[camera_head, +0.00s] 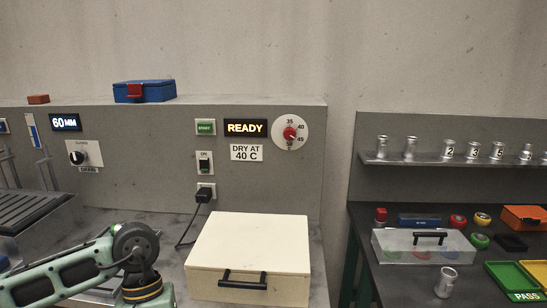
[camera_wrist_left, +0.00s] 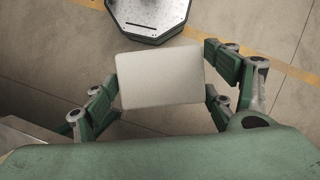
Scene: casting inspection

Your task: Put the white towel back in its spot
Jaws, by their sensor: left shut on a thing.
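The white towel (camera_wrist_left: 162,78) shows in the left wrist view as a flat, pale rectangle with rounded corners. My left gripper (camera_wrist_left: 160,88) is shut on it, with one green and grey finger at each side edge. The towel is held above a concrete floor, apart from any surface. In the head view my left arm comes in at the lower left, but its fingers and the towel are out of frame. My right gripper is in neither view. I cannot make out the towel's spot in these views.
A cream box (camera_head: 252,245) with a black handle stands on the grey bench. Its panel carries a READY display (camera_head: 245,128) and a red dial (camera_head: 290,133). A blue case (camera_head: 144,92) sits on top. The right bench holds a clear-lidded box (camera_head: 395,243) and a green tray (camera_head: 507,272).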

